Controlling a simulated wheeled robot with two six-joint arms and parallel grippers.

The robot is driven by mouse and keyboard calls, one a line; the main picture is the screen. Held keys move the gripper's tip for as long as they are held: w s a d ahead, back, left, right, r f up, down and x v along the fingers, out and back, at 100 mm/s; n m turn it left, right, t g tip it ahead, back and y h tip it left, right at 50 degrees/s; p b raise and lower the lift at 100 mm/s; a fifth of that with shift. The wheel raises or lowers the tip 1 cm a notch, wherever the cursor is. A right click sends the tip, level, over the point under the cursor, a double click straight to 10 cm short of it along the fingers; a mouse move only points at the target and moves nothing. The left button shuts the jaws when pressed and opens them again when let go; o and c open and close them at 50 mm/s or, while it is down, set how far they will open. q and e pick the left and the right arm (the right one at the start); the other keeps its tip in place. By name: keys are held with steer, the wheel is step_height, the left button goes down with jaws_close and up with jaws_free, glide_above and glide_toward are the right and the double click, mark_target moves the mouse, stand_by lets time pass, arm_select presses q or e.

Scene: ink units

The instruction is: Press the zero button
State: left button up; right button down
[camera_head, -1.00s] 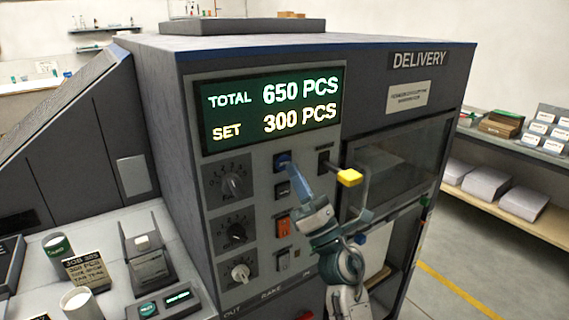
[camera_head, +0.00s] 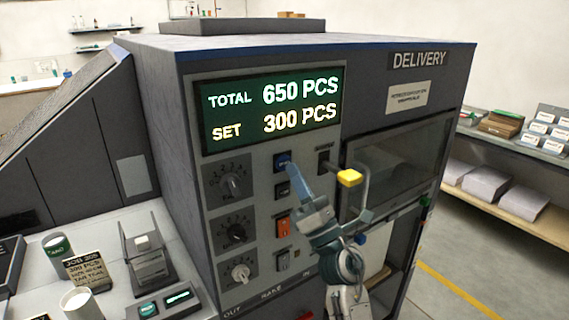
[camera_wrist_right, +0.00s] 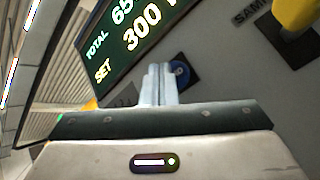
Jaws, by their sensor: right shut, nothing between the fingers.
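In the right wrist view the shut fingers (camera_wrist_right: 158,70) stand beside the blue button (camera_wrist_right: 181,73), which has a pale mark that I cannot read clearly. My left gripper is not in view.
A dark button (camera_head: 281,190), an orange switch (camera_head: 283,226) and a grey switch (camera_head: 283,259) sit below. Several knobs line the left, one here (camera_head: 232,184). A yellow-tipped lever (camera_head: 349,178) juts out close to the right arm.

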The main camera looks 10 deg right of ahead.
steer(key=shift+w, duration=0.1)
steer(key=shift+w+a, duration=0.15)
steer(key=shift+w, duration=0.15)
steer(key=shift+w+a, duration=0.15)
steer(key=shift+w, duration=0.3)
stand_by(0.9)
steer(key=shift+s, duration=0.15)
steer(key=shift+s+d, duration=0.3)
steer(key=shift+s, duration=0.4)
steer(key=s, duration=0.1)
steer(key=s+d, duration=0.1)
steer(key=s, duration=0.1)
steer(key=s+p, duration=0.1)
steer(key=shift+s+d, duration=0.35)
steer(key=shift+h, duration=0.3)
stand_by(0.4)
